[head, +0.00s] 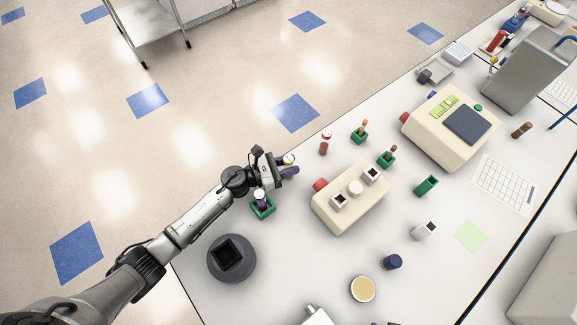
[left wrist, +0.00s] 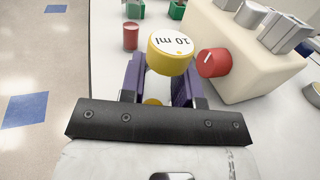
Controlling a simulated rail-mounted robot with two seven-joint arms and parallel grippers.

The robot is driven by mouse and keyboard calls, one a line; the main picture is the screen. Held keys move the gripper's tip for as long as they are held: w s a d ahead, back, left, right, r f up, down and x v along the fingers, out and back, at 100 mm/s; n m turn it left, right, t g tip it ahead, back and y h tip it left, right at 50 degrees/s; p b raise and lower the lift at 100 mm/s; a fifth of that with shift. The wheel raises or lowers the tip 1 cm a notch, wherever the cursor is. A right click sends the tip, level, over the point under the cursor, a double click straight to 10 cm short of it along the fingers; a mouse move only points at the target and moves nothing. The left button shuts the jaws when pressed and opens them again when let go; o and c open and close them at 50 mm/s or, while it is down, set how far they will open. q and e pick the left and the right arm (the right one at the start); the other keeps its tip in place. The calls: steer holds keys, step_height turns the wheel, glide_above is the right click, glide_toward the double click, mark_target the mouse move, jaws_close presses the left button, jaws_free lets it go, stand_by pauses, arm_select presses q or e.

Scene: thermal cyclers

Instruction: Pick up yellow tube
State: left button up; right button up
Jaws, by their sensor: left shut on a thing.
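The yellow tube has a yellow cap with a white top marked "10 ml" (left wrist: 171,48) in the left wrist view. In the head view its cap (head: 288,159) shows small at the gripper. My left gripper (left wrist: 160,80) is shut on the yellow tube, with a purple finger on each side just below the cap. The gripper also shows in the head view (head: 283,167), over the table's left edge area. Most of the tube's body is hidden by the fingers and the gripper's dark bar. My right gripper is not in view.
A green holder (head: 263,210) with a white-capped tube stands close below the gripper. A beige device with a red knob (head: 320,185) is to the right. A red-capped tube (head: 325,144) stands beyond. A round grey device (head: 231,274) is at the front left.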

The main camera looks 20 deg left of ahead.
mark_target(290, 158)
arm_select(q)
step_height(290, 158, up, 8)
steer(key=shift+r+p, duration=0.2)
steer(key=shift+p, duration=0.85)
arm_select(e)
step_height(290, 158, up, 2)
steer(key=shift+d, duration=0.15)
arm_select(q)
steer(key=shift+r, duration=0.8)
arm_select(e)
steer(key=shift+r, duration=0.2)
arm_select(q)
steer(key=shift+r, duration=0.1)
